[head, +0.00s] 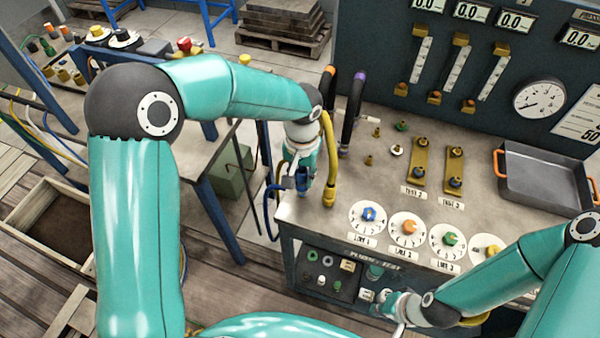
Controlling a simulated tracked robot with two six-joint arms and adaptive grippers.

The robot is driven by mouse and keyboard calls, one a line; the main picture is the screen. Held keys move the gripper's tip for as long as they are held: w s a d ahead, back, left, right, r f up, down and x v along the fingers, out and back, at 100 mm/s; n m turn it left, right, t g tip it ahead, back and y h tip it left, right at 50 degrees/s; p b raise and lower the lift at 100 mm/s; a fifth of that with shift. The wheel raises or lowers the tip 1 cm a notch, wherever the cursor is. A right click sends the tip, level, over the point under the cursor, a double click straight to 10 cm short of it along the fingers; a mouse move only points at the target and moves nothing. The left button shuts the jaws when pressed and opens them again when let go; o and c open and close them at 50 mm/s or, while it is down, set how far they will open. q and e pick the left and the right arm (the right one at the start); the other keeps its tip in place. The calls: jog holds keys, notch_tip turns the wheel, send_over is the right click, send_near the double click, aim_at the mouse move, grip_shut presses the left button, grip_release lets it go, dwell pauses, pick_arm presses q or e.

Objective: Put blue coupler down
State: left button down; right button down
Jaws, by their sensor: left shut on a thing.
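My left gripper (298,180) hangs at the left edge of the test bench, pointing down. It is shut on the blue coupler (304,181), which shows partly between the fingers. A blue hose (268,208) hangs beside the bench's left side below it; where it joins the coupler is hidden. My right gripper (392,308) is low in front of the bench's front panel, small and partly covered by its own arm, so its jaws are unclear.
A yellow hose (329,160) and a black hose (352,110) stand close to the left gripper. Several dials (408,228) line the front. A grey tray (550,175) with orange handles sits right.

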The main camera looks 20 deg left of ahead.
pick_arm(q)
jog(key=shift+f, duration=0.2)
jog(key=c, duration=0.9)
grip_release()
jog(key=shift+r, duration=0.15)
jog(key=shift+r, duration=0.25)
notch_tip(320, 180, up, 12)
jog(key=shift+f+b, duration=0.15)
jog(key=shift+b, duration=0.25)
